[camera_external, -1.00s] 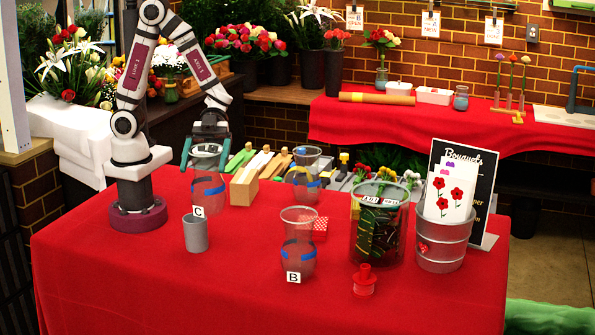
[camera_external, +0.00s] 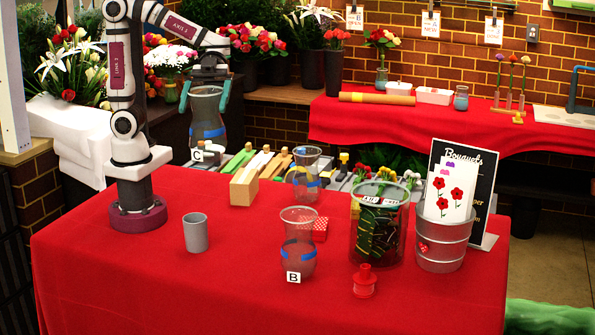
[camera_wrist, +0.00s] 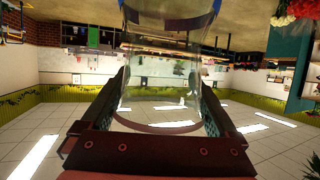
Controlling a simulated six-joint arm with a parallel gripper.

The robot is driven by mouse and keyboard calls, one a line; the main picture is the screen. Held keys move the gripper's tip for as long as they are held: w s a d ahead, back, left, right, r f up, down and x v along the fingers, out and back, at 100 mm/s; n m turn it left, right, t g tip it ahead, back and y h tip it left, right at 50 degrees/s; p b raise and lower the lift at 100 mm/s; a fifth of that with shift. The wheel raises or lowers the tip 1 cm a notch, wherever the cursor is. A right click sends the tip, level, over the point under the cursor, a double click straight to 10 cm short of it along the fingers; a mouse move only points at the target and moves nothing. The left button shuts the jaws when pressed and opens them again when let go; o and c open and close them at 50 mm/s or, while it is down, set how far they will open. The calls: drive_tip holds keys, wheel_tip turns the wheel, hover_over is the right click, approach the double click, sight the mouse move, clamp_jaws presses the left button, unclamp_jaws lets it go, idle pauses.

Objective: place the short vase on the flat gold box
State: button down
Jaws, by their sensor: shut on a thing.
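My gripper (camera_external: 206,92) is shut on the rim end of a clear glass vase labelled C (camera_external: 207,120), which has a blue band. It holds the vase upright in the air above the back left of the red table. The vase also shows between the jaws in the wrist view (camera_wrist: 165,55). A second clear vase, labelled B (camera_external: 298,250), stands at the front middle. I cannot tell from the frames which is called short. I cannot make out a flat gold box.
A grey cup (camera_external: 195,234) stands front left. A red dotted box (camera_external: 319,229) sits behind vase B. A red spool-like item (camera_external: 364,283), a clear bin (camera_external: 378,235) and a metal bucket (camera_external: 443,245) stand right. The table's front is clear.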

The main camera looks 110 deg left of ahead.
drive_tip(key=w+a+n+t+y, duration=0.3)
drive_tip(key=w+a+n+y, duration=0.2)
drive_tip(key=w+a, duration=0.3)
drive_tip(key=w+a+r+n+t+y, duration=0.1)
drive_tip(key=w+a+n+t+y, duration=0.3)
drive_tip(key=w, duration=0.6)
drive_tip(key=w+a+n+t+y, duration=0.2)
drive_tip(key=w+a+n+y, duration=0.35)
drive_tip(key=w+a, duration=0.35)
drive_tip(key=w+a+f+n+g+y, duration=0.1)
drive_tip(key=a+n+g+y, duration=0.3)
drive_tip(key=a+n+y, duration=0.45)
wheel_tip(320, 180, down, 11)
drive_tip(key=a+f, duration=1)
drive_tip(key=f, duration=0.1)
drive_tip(key=shift+w+a+h, duration=0.35)
drive_tip(key=shift+w+h, duration=0.05)
drive_tip(key=shift+w, duration=0.05)
